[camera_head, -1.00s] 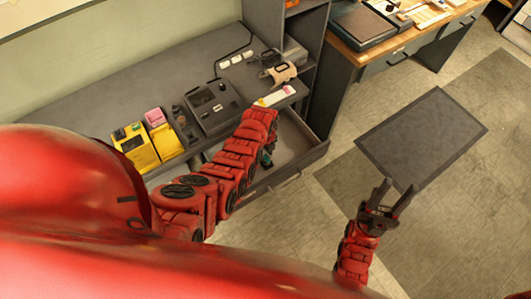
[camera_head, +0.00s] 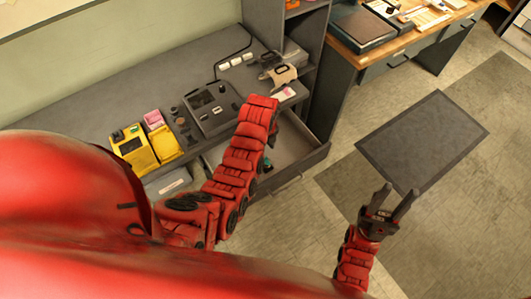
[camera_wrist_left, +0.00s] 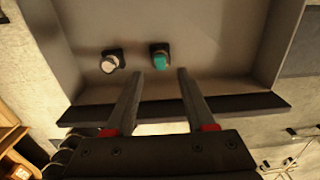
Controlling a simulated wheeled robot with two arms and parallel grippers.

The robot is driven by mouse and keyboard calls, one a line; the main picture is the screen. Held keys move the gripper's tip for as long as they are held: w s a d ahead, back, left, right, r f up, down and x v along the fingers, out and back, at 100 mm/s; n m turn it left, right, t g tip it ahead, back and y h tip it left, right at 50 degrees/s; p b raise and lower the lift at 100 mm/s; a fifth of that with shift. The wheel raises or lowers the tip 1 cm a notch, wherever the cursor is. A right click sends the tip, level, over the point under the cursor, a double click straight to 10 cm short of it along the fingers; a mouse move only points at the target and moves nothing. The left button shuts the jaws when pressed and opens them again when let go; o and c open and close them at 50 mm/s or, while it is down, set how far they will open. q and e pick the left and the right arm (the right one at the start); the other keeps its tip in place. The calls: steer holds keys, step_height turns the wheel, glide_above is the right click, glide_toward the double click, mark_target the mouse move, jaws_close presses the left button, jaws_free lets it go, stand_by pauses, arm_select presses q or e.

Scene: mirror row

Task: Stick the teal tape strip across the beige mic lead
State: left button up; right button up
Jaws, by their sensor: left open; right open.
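A teal piece (camera_wrist_left: 160,61) on a small dark holder lies in the open drawer (camera_wrist_left: 215,25), and a teal spot (camera_head: 267,164) shows in the head view. A pale piece on a similar dark holder (camera_wrist_left: 110,63) lies to its left in the wrist view. My left gripper (camera_wrist_left: 160,84) is open and empty, its fingertips either side of the line to the teal piece. In the head view, my arm largely hides it. My right gripper (camera_head: 389,203) is open and empty above the floor. A beige object (camera_head: 283,74) sits at the counter's right end; I cannot tell whether it is the mic lead.
A grey counter (camera_head: 95,108) runs along the wall, with yellow boxes (camera_head: 138,149), a dark console (camera_head: 210,103) and a black cable. A shelf unit (camera_head: 312,45) stands at its right end. A dark mat (camera_head: 422,140) lies on the open floor at right.

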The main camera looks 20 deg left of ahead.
arm_select(q)
step_height(320, 180, up, 11)
steer(key=p, duration=0.5)
steer(key=shift+f+p, duration=0.15)
steer(key=shift+p, duration=0.25)
